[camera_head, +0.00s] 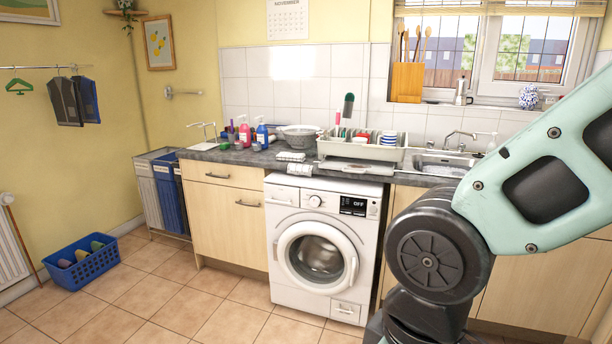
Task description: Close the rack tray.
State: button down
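The dish rack (388,154) stands on the counter above the washing machine, left of the sink. It is pale and holds dishes and utensils. A flat pale tray (352,166) shows low at the rack's front and appears to stick out toward the counter's front edge. How far out it is cannot be told exactly at this size. My gripper is not in view. Only my arm's green and dark links show at the right, in front of the sink cupboards.
The sink (443,163) with its tap is right of the rack. Left of it are folded cloths (291,156), a bowl (299,135) and soap bottles (262,134). The washing machine (322,250) is below. A blue basket (82,262) stands on the floor at left; the middle floor is clear.

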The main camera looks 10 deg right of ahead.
aim_at(343, 163)
jog(key=i+j, duration=0.15)
jog(key=i, duration=0.25)
jog(key=i+j+z, duration=0.15)
jog(key=i, duration=0.25)
jog(key=i+j, duration=0.25)
jog(key=i+j+z, duration=0.4)
jog(key=j, duration=0.15)
jog(key=i+j+z, duration=0.4)
jog(key=j, duration=0.2)
jog(key=j+z, duration=0.25)
jog(key=i+j+z, duration=0.2)
jog(key=j, duration=0.3)
jog(key=j+z, duration=0.2)
jog(key=j, duration=0.15)
